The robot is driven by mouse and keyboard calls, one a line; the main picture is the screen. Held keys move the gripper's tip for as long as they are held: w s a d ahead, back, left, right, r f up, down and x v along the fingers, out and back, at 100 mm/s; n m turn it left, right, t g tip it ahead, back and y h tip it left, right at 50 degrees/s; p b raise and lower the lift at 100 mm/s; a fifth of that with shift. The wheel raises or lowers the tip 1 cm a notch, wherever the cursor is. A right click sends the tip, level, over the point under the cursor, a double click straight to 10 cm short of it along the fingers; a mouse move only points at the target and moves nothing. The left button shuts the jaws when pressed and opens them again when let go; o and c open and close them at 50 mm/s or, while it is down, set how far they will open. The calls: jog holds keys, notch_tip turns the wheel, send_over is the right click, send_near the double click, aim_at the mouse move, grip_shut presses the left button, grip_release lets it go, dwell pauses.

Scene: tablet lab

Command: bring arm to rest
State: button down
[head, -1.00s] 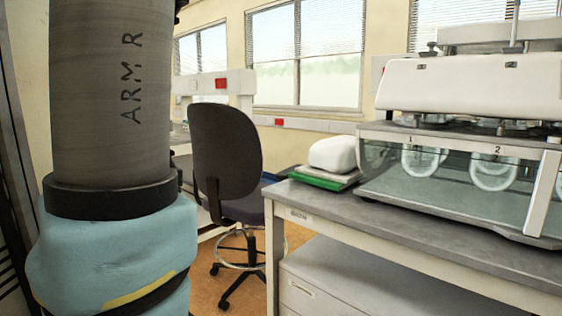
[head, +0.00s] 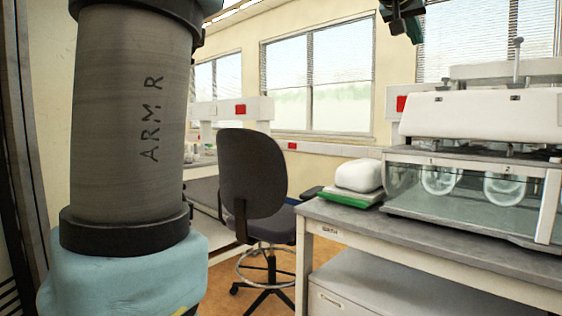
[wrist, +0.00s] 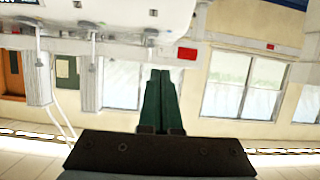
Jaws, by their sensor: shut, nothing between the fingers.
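My arm, marked "ARM R" (head: 130,125), fills the left side of the head view, with a light blue cover at its lower joint. My gripper (wrist: 160,74) shows in the wrist view with its two dark green fingers together and nothing between them. It is in free air, apart from any object. A dark part with a green edge enters the head view at the top right; it looks like the end of my arm, mostly cut off.
A bench (head: 345,215) on the right bears a white dissolution machine (head: 480,115) with glass vessels and a white rounded item (head: 360,175) on a green base. A dark office chair (head: 252,175) stands left of the bench. The wrist view is upside down, with windows (wrist: 243,85) beyond.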

jog(key=w+a+f+n+g+y+p, duration=0.2)
jog(key=a+f+y, duration=0.1)
jog(key=a+f, duration=0.9)
jog(key=w+a+f+n+g+y+p, duration=0.3)
jog(key=a+f, duration=0.5)
jog(key=f, duration=0.8)
jog(key=s+a+f+n+g+y+p, duration=0.1)
jog(key=s+a+f+g+y+p, duration=0.2)
jog(key=s+a+f, duration=1.3)
jog(key=shift+s+a+f+n+g, duration=0.4)
jog(key=shift+s+f, duration=0.25)
jog(key=shift+s, duration=0.4)
